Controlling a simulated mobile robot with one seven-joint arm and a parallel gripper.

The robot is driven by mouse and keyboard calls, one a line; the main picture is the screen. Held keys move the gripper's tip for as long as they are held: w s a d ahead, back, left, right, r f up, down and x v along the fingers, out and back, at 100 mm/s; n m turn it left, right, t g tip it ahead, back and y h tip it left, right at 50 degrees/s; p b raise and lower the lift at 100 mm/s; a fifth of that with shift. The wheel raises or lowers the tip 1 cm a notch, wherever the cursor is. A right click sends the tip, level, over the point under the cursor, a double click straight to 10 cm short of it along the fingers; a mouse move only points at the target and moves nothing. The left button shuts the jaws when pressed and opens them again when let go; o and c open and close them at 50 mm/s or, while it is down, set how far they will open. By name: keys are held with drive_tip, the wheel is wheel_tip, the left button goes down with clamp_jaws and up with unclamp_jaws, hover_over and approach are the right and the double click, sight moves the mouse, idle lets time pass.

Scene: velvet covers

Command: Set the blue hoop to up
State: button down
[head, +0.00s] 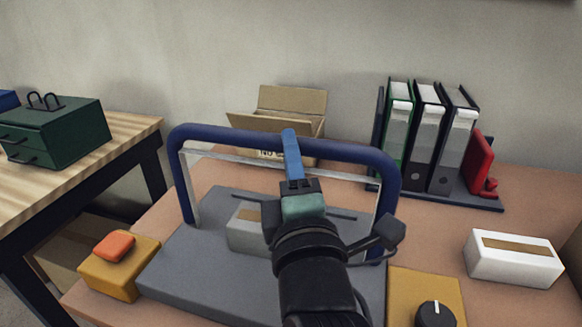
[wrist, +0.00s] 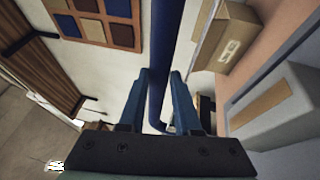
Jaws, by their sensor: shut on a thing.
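The blue hoop (head: 230,130) is a large arch whose legs come down to a grey base (head: 185,262) on the table. It stands raised above the base, its top bar running left to right. My gripper (head: 290,140) is shut on the middle of the top bar. In the wrist view the hoop (wrist: 166,40) passes between the two blue fingers of my gripper (wrist: 160,80). My arm hides part of the base and of the hoop's right side.
A pale box (head: 243,236) sits under the hoop. An open cardboard box (head: 290,105) and binders (head: 425,135) stand behind. A yellow block with an orange button (head: 114,247) is at left, a black dial (head: 435,314) and a white box (head: 513,258) at right.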

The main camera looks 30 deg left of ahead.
idle(0.3)
drive_tip(key=c, duration=0.6)
unclamp_jaws()
drive_tip(key=shift+s+d, duration=0.1)
drive_tip(key=p+v, duration=0.6)
drive_tip(key=v, duration=0.6)
drive_tip(key=shift+s+d, duration=0.25)
drive_tip(key=shift+s, duration=0.05)
drive_tip(key=shift+f, duration=0.15)
